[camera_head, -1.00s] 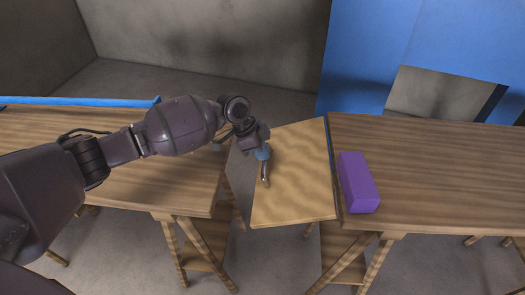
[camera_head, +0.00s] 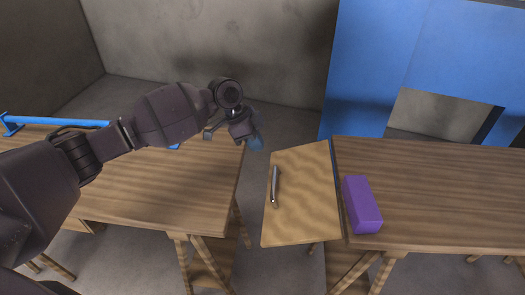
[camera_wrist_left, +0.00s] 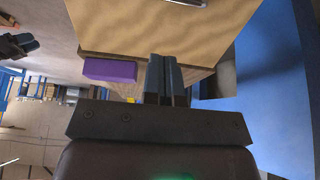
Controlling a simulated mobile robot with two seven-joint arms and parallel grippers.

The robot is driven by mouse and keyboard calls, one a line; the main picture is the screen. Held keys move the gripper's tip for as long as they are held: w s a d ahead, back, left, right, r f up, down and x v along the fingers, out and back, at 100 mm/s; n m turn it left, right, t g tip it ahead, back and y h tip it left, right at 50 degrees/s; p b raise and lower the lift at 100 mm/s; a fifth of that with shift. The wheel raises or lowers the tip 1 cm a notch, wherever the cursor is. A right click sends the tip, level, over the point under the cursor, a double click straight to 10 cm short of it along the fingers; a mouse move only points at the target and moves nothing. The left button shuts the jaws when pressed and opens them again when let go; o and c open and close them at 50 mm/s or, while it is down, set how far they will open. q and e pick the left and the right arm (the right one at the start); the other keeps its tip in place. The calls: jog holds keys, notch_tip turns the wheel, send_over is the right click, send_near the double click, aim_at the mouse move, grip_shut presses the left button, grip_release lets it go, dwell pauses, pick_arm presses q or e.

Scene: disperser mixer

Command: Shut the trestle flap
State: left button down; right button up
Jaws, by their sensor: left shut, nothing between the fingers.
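The trestle flap (camera_head: 308,205) is a pale wooden panel beside the left edge of the right-hand trestle table (camera_head: 430,180). A gap separates its free edge from the left-hand trestle table (camera_head: 160,190). I cannot tell its exact tilt. A slim metal handle (camera_head: 275,187) sits on it near the free edge. My left gripper (camera_head: 256,143) is shut and empty, just beyond the flap's far left corner and apart from the handle. In the left wrist view, my shut fingers (camera_wrist_left: 165,78) point towards the flap (camera_wrist_left: 150,25).
A purple block (camera_head: 361,204) lies on the right-hand table close to the flap; it also shows in the left wrist view (camera_wrist_left: 110,70). A blue bar (camera_head: 60,121) lies along the left-hand table's far edge. A blue panel (camera_head: 370,75) stands behind the right-hand table.

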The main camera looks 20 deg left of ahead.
aim_at(274, 178)
pick_arm(q)
jog(key=w+d+r+m+y+b, duration=0.1)
jog(key=w+d+r+m+b, duration=0.1)
jog(key=w+r+m, duration=0.15)
jog(key=f+m+b, duration=0.1)
jog(key=f+m, duration=0.3)
jog(key=f, duration=0.1)
jog(key=d+f+m+y+b, duration=0.1)
jog(key=f+m, duration=0.4)
jog(key=s+d+f+m+b, duration=0.1)
jog(key=f+m, duration=0.3)
jog(key=m, duration=0.1)
jog(key=shift+f+m+g+y, duration=0.25)
jog(key=shift+f+g+y, duration=0.15)
jog(key=shift+f, duration=0.45)
pick_arm(e)
jog(key=shift+g, duration=0.3)
jog(key=shift+s+d+f, duration=0.1)
jog(key=shift+f, duration=1.05)
jog(key=shift+s+d+f, duration=0.1)
jog(key=shift+f, duration=1.05)
jog(key=shift+f, duration=0.15)
